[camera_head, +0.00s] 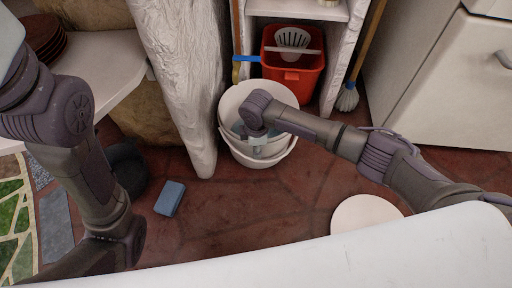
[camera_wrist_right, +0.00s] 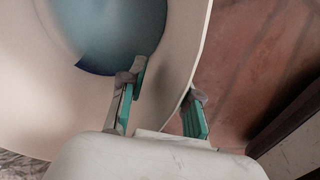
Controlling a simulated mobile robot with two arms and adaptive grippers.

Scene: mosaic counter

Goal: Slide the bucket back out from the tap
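The white bucket (camera_head: 232,103) stands on the red floor at the opening of the shelf unit. In the right wrist view the bucket (camera_wrist_right: 62,115) fills the left side, with bluish liquid (camera_wrist_right: 110,35) inside. My right gripper (camera_head: 257,138) is down at the bucket's near side. In the right wrist view its fingers (camera_wrist_right: 166,88) are apart, one inside the bucket and one outside, with the wall between them. I cannot make out a tap. My left arm hangs at the left, and its gripper is out of view.
A red bin (camera_head: 292,72) with a slotted utensil stands behind the bucket. A wrapped white column (camera_head: 185,75) is close on its left, and a broom (camera_head: 348,98) on its right. A blue sponge (camera_head: 170,198) and a pale disc (camera_head: 365,213) lie on the floor nearer me.

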